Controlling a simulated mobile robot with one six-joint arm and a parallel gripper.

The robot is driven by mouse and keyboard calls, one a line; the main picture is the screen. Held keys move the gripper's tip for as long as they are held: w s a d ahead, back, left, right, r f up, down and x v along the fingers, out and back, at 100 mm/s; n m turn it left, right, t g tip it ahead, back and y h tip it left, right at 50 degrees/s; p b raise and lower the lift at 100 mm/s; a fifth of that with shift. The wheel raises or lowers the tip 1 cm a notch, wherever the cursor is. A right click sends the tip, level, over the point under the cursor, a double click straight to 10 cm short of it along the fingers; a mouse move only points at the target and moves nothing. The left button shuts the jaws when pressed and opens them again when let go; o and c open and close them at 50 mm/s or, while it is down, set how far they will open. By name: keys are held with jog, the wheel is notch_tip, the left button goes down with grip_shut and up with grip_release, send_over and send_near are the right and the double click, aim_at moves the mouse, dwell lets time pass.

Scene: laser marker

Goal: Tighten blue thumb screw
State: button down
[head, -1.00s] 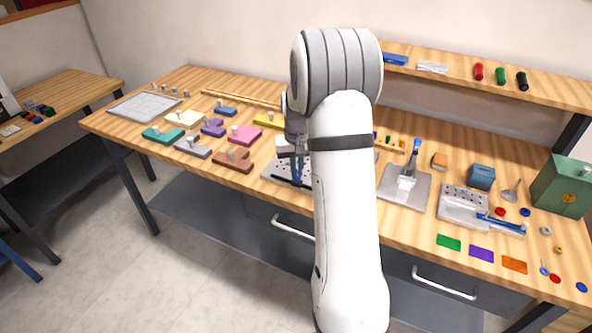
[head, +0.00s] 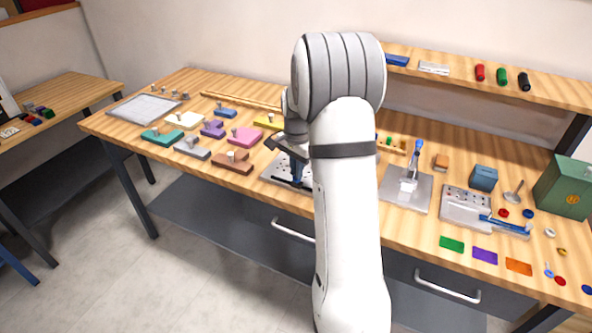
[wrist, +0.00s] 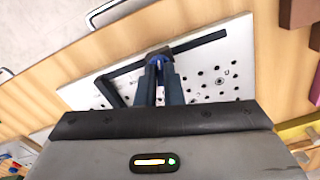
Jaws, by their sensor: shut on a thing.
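The blue thumb screw (wrist: 158,62) shows in the wrist view as a small bit of blue between my fingertips, mostly hidden by them. My gripper (wrist: 159,72) is shut on it, over a light plate (wrist: 215,72) with several dark holes. In the head view my gripper (head: 297,178) reaches down to the same plate (head: 273,174), and my arm covers part of it.
Coloured blocks with knobs, such as a brown one (head: 232,163), stand left of the plate. A toggle-clamp fixture (head: 418,194) and a grey block with holes (head: 462,209) are to the right. The plate lies near the table's front edge.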

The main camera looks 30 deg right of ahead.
jog(key=shift+f+m, duration=0.1)
jog(key=shift+m, duration=1.1)
jog(key=c, duration=1.6)
grip_release()
jog(key=shift+o, duration=0.2)
notch_tip(320, 180, up, 8)
